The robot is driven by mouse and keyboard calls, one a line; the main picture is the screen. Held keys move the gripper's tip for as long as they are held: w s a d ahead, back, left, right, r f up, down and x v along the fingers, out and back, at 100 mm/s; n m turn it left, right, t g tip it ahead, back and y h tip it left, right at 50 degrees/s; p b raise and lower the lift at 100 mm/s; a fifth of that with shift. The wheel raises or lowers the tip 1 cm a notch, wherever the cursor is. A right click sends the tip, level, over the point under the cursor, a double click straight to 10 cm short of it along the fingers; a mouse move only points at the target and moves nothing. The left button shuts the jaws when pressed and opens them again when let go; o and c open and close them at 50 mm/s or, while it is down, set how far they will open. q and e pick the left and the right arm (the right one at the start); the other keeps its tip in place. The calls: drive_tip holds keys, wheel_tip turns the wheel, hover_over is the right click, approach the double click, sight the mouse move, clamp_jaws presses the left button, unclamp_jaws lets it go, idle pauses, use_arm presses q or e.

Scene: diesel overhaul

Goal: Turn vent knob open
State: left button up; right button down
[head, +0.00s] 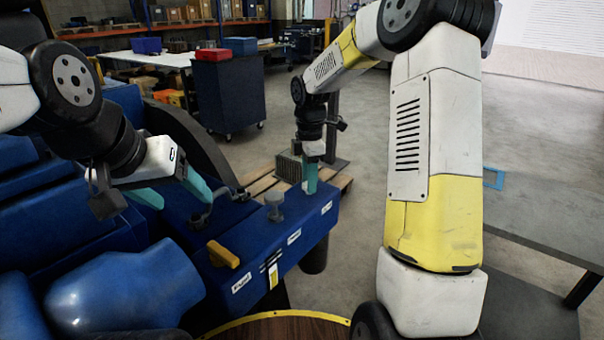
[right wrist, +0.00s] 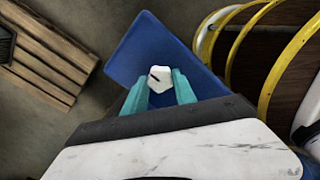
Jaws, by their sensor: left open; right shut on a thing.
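A blue panel box (head: 300,225) with small white labels runs along the engine's side in the head view. My right gripper (head: 310,186) points down at the box's far end. In the right wrist view its teal fingers (right wrist: 159,88) are shut on a white faceted knob (right wrist: 160,75) with a short dark mark on top. That knob is hidden by the fingers in the head view. A grey knob (head: 274,203) and a yellow handle (head: 222,254) stand nearer on the same box. My left gripper (head: 172,191) is open and empty above the blue engine parts.
A dark bracket (head: 212,205) stands on the blue surface near my left gripper. A wooden pallet (head: 262,180) lies on the floor behind the box and also shows in the right wrist view (right wrist: 48,52). A blue cart (head: 228,95) stands further back. A grey table (head: 545,215) is at right.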

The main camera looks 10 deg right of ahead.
drive_tip(key=shift+r, duration=0.1)
idle(0.3)
drive_tip(key=c, duration=1)
unclamp_jaws()
wheel_tip(320, 180, up, 8)
drive_tip(key=shift+f, duration=0.15)
